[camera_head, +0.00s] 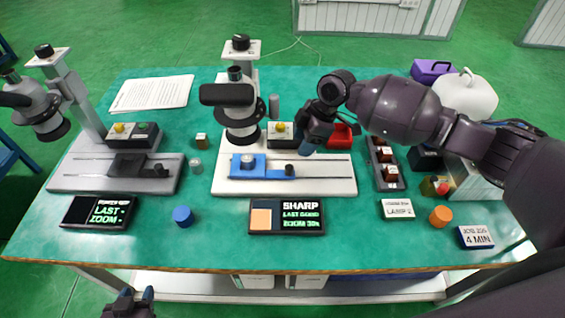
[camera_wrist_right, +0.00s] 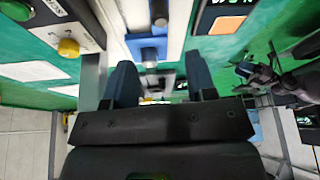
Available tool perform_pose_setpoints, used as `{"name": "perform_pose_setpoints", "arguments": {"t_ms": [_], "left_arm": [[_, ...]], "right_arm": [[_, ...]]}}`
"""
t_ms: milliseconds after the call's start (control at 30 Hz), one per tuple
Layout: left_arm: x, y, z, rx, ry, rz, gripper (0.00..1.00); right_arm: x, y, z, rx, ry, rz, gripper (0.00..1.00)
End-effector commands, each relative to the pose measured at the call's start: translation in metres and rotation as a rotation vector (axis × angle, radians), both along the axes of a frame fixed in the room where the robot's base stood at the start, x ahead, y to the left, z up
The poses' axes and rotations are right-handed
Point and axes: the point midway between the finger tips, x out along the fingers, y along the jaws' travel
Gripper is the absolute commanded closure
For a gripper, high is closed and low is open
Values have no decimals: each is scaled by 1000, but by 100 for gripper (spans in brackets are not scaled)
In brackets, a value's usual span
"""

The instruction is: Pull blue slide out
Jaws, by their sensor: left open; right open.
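The blue slide (camera_head: 270,168) lies on the white base (camera_head: 325,178) of the middle microscope and carries a round grey-blue knob at its left part and a small one further right. In the right wrist view a blue slide part (camera_wrist_right: 148,43) shows beyond and between the fingers. My right gripper (camera_head: 307,147) is open and empty, above the right part of the white base, beside the slide's right end and apart from it. Its two fingers show spread in the wrist view (camera_wrist_right: 160,82). My left gripper (camera_head: 137,295) is open and empty at the bottom left, in front of the table.
The middle microscope (camera_head: 238,108) stands behind the slide. A display marked SHARP (camera_head: 287,216) lies in front of the base. A blue cylinder (camera_head: 183,216) and an orange one (camera_head: 441,216) stand on the table. A second microscope (camera_head: 45,110) is at left.

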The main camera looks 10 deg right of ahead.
Motion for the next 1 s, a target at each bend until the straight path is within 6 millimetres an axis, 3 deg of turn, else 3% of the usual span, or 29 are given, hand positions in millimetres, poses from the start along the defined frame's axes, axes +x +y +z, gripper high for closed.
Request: {"name": "perform_pose_setpoints", "arguments": {"t_ms": [167, 700, 1000], "left_arm": [[-4, -2, -3, -6, 8, 2, 57], [0, -3, -7, -6, 4, 2, 57], [1, -2, -8, -5, 2, 0, 57]], "right_arm": [[0, 3, -10, -2, -6, 16, 49], [2, 35, -86, 0, -8, 12, 49], [2, 41, -100, -1, -10, 12, 49]]}}
